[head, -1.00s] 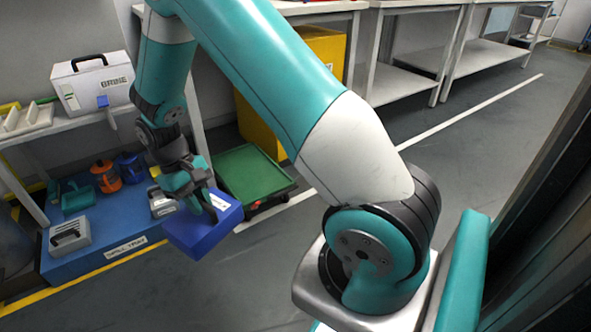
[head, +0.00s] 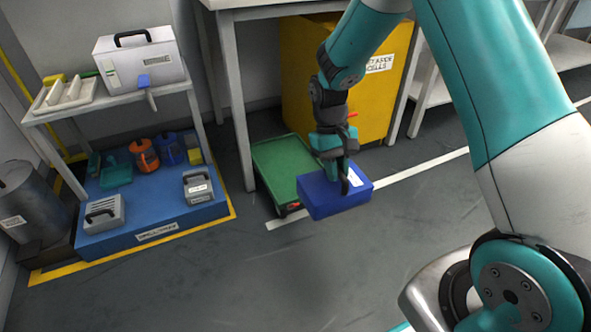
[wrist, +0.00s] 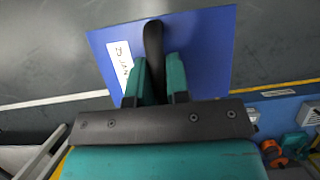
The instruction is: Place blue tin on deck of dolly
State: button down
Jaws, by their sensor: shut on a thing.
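The blue tin (head: 325,198) is a flat blue box with a white label and a dark handle on top. My gripper (head: 340,172) is shut on the handle and holds the tin up, in front of and to the right of the dolly. The wrist view also shows the tin (wrist: 205,50) below my gripper (wrist: 161,85), with the dark handle between the teal fingers. The dolly has a green deck (head: 277,160) with a raised rim and stands on the floor by the bench leg. The tin hides the dolly's near right corner. The visible deck is empty.
A yellow cabinet (head: 305,75) stands behind the dolly, under the bench. To the left, a blue spill tray (head: 150,208) holds several items below a shelf with a white case (head: 138,62). The floor in front is clear.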

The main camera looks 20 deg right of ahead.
aim_at(294, 172)
jog(key=i, duration=1.4)
